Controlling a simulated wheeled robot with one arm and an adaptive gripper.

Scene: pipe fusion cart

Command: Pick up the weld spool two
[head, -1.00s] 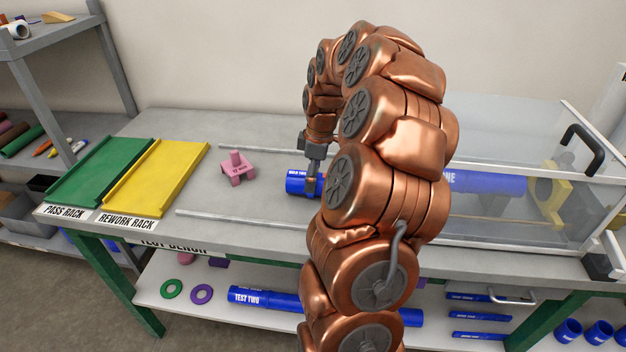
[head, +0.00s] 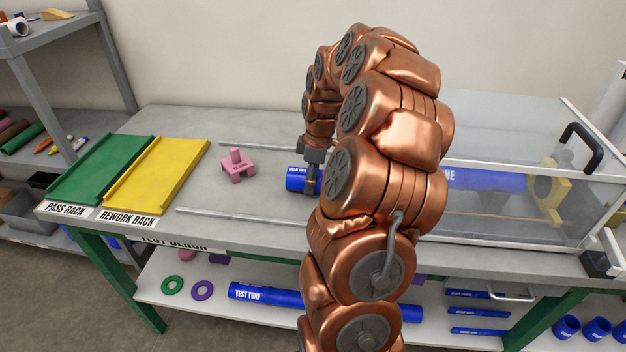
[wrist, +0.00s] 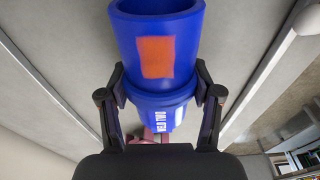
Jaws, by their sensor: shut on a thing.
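Weld spool two (head: 296,179) is a short blue pipe with white lettering, on the grey bench top, partly hidden behind my arm in the head view. In the wrist view the spool (wrist: 157,55) shows its open end and an orange square patch, with the white lettering further along it. My gripper (wrist: 160,98) has one finger on each side of the spool and is shut on it. In the head view my gripper (head: 311,178) points down onto the spool. I cannot tell whether the spool is touching the bench or just above it.
A pink stand (head: 238,168) is left of the spool, then the yellow rework rack (head: 160,180) and green pass rack (head: 95,170). Metal rails (head: 240,214) run along the bench. A clear enclosure (head: 500,130) with a blue pipe (head: 485,180) is at right.

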